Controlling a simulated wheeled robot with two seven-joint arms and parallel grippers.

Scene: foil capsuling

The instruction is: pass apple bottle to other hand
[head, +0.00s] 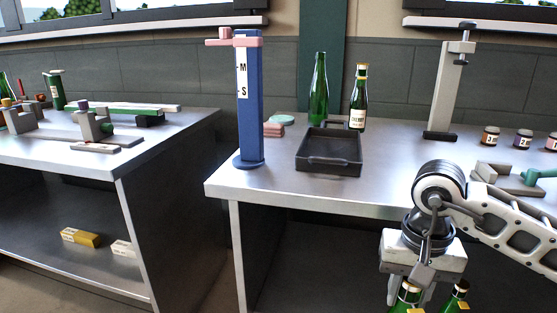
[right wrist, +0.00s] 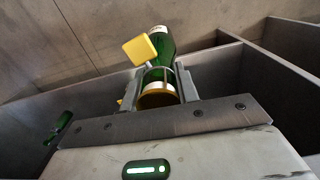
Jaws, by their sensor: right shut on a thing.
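My right gripper (head: 418,285) reaches down at the lower right of the head view. In the right wrist view, its fingers (right wrist: 160,82) are shut on the neck of a green bottle (right wrist: 160,40). This bottle has a gold-coloured top and a yellow tag (right wrist: 140,49) at its neck. In the head view the bottle's top (head: 408,293) shows just under the gripper; its body is cut off by the frame. I cannot read a label that marks it as the apple bottle. My left gripper is not in view.
Another green bottle (head: 456,295) stands close beside the held one. Grey bin walls (right wrist: 225,58) surround the gripper. On the bench are a dark tray (head: 328,165), two green bottles (head: 319,90) behind it, a blue post (head: 250,120) and small jars (head: 490,136).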

